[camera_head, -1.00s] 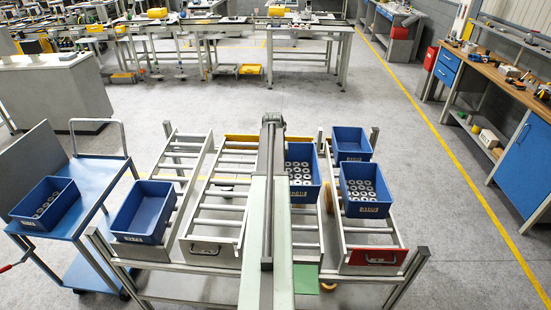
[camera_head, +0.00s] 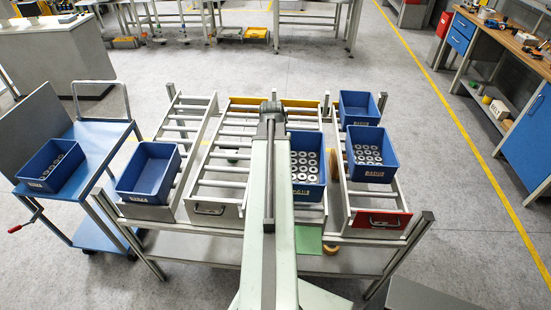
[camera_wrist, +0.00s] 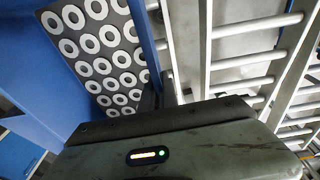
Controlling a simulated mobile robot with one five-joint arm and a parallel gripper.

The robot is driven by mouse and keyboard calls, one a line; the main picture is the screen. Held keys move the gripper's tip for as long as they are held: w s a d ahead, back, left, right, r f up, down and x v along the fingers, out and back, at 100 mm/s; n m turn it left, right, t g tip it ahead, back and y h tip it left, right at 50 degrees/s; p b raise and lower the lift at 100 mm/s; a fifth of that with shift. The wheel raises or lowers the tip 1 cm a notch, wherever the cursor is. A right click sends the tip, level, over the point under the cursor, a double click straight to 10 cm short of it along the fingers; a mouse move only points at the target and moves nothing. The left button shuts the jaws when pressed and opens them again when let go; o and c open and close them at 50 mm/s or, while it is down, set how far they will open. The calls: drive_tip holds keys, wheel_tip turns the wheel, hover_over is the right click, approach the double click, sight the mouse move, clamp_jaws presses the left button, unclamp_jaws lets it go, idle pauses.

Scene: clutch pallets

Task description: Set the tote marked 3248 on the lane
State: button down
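A blue tote (camera_head: 307,172) holding several grey rings is at the right side of the wide middle lane (camera_head: 216,208), just right of my arm. Its front label is too small to read. In the wrist view the same kind of tote (camera_wrist: 147,35) is at the left, its wall running down to my gripper (camera_wrist: 155,108). The fingertips are hidden, but the tote has moved with my arm, so my gripper appears shut on its wall. Other blue totes stand on the left lane (camera_head: 148,172), the right lane (camera_head: 371,153) and the cart (camera_head: 50,165); their labels are not legible.
Behind the front right tote is another blue tote (camera_head: 359,106). The left lane (camera_head: 190,120) is bare behind its tote. The red-ended right lane (camera_head: 378,222) is bare at its front. A blue cart (camera_head: 98,150) stands left of the rack. Grey floor surrounds it.

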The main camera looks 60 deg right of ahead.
drive_tip(key=shift+f+b, duration=2.75)
drive_tip(key=shift+f, duration=0.2)
